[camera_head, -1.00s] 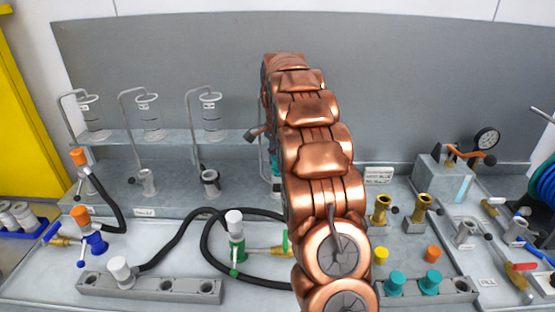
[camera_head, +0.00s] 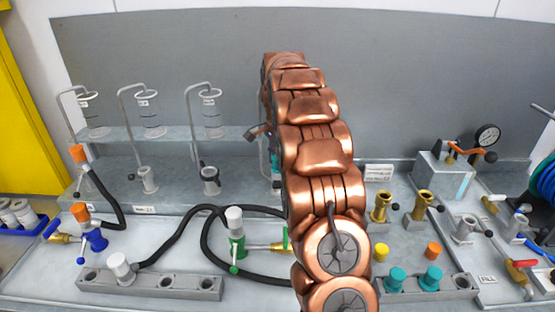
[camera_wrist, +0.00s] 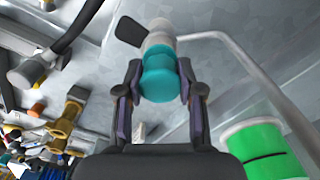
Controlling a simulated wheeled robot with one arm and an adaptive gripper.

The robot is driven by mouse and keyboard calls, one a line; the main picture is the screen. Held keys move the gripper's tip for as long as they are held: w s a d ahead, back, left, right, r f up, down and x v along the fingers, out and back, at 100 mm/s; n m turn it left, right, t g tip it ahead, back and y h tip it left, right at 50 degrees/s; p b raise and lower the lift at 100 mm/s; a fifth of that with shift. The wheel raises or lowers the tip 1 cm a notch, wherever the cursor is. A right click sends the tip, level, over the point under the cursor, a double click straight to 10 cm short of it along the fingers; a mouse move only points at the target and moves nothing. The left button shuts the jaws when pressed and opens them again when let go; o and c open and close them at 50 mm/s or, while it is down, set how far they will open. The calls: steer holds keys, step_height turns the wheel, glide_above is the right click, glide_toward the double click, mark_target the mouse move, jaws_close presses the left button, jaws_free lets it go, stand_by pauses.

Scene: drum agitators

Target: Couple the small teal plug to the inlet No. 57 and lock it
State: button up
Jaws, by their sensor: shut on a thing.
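The teal plug (camera_wrist: 160,80) is between the fingers of my gripper (camera_wrist: 160,88), which is shut on it in the wrist view. Directly beyond it, in line with it, is a pale grey inlet (camera_wrist: 159,32) with a dark flat lever (camera_wrist: 131,31) sticking out to the left. The plug's far end meets or overlaps the inlet's mouth; I cannot tell how deep it sits. No number is readable on this inlet. In the head view my copper arm hides the gripper and most of that spot; only a small teal patch (camera_head: 275,166) shows beside the arm.
A thin bent pipe (camera_wrist: 235,60) and a green cylinder (camera_wrist: 268,150) stand close to the right in the wrist view. Grey inlets (camera_head: 148,180) line the shelf. Two more teal plugs (camera_head: 431,278) sit in a front block. Black hoses (camera_head: 180,238) cross the bench.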

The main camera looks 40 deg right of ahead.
steer(key=shift+f, duration=0.35)
stand_by(0.6)
steer(key=o, duration=1.2)
steer(key=shift+c, duration=0.2)
steer(key=shift+o, duration=0.3)
steer(key=shift+r, duration=0.15)
steer(key=shift+r+p, duration=1.05)
steer(key=shift+r, duration=2.75)
